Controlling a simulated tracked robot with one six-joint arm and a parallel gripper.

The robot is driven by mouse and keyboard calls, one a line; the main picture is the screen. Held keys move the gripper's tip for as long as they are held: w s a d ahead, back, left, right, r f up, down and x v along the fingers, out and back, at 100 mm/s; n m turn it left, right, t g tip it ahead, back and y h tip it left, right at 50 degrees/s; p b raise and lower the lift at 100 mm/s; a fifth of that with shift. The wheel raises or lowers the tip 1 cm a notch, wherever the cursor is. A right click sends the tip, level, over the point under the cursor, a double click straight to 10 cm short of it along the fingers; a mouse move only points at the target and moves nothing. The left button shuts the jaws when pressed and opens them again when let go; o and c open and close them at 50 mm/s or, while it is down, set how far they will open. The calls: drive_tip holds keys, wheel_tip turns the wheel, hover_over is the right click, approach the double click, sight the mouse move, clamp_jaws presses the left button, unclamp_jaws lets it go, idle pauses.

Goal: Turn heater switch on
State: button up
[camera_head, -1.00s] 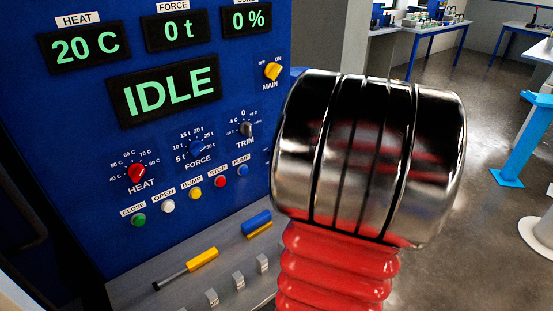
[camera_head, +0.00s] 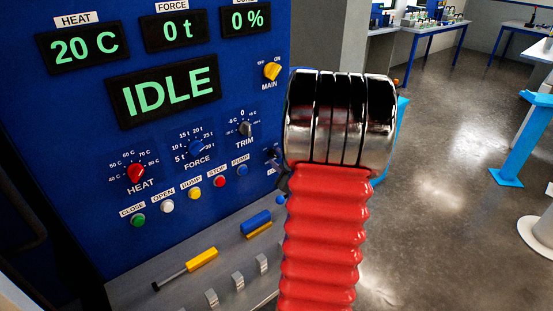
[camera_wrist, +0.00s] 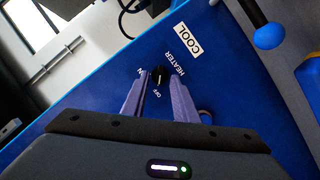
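The heater switch (camera_wrist: 159,75) is a small black knob on a blue panel in the wrist view. HEATER is printed above it and OFF below it. Another marking, partly covered by a finger, is at its left. My gripper (camera_wrist: 160,81) is open, with one finger at each side of the knob in the picture. The fingers look apart from the knob, and I cannot tell how deep they reach. I cannot make out the heater switch or the fingers in the head view.
A COOL label (camera_wrist: 190,38) and a blue ball-ended lever (camera_wrist: 269,36) are beyond the switch. The head view shows the console's IDLE display (camera_head: 163,94), a red HEAT dial (camera_head: 136,173) and a yellow MAIN switch (camera_head: 272,71). Open floor (camera_head: 450,160) lies right.

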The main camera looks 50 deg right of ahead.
drive_tip(key=shift+w+d+f, duration=0.15)
drive_tip(key=shift+w+d, duration=0.1)
drive_tip(key=shift+w, duration=0.25)
drive_tip(key=shift+c, duration=0.4)
drive_tip(key=c, duration=0.6)
drive_tip(key=shift+a, duration=0.2)
clamp_jaws()
drive_tip(key=shift+d, duration=0.1)
